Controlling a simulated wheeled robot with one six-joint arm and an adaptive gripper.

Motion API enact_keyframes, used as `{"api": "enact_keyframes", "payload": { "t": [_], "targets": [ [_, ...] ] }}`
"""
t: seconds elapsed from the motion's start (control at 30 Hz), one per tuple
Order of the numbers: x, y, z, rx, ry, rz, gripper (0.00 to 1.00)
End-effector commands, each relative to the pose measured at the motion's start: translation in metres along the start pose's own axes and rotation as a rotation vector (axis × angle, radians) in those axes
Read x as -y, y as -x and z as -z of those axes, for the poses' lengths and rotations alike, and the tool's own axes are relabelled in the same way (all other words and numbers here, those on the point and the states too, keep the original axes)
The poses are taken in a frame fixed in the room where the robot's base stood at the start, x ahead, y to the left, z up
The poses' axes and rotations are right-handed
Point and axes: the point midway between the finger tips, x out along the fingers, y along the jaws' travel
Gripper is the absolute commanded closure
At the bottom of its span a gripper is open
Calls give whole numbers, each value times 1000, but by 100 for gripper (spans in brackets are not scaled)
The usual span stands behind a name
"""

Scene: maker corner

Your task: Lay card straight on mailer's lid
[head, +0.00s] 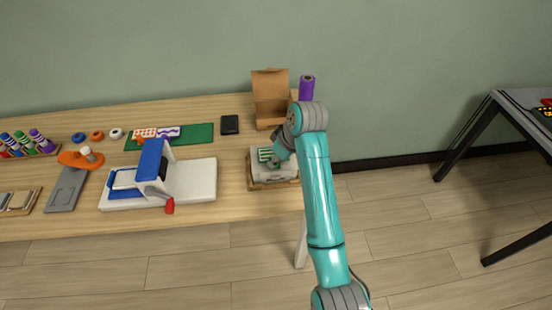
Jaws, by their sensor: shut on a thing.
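A small card with green and white stripes (265,155) is at the tip of my gripper (272,160) in the head view. My gripper is shut on the card, though the fingertips are small and partly hidden by my wrist. Below it is a flat, light grey-topped piece with brown edges, which looks like the mailer (262,176), near the table's right end. The card is over its top; I cannot tell whether it touches. My arm hides part of the mailer's right side.
An open brown cardboard box (271,112) and a purple roll (307,88) stand behind my gripper. A black flat item (230,124), a green mat (195,134) and a white-and-blue machine (190,182) are to the left.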

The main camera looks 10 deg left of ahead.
Motion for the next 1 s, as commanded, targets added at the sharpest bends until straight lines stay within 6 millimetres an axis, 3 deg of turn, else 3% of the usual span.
{"api": "enact_keyframes", "payload": {
  "t": [0.97,1.0],
  "targets": [
    [0,-9,-4,0,0,0,100],
    [0,-9,-4,0,0,0,71]
  ]
}}
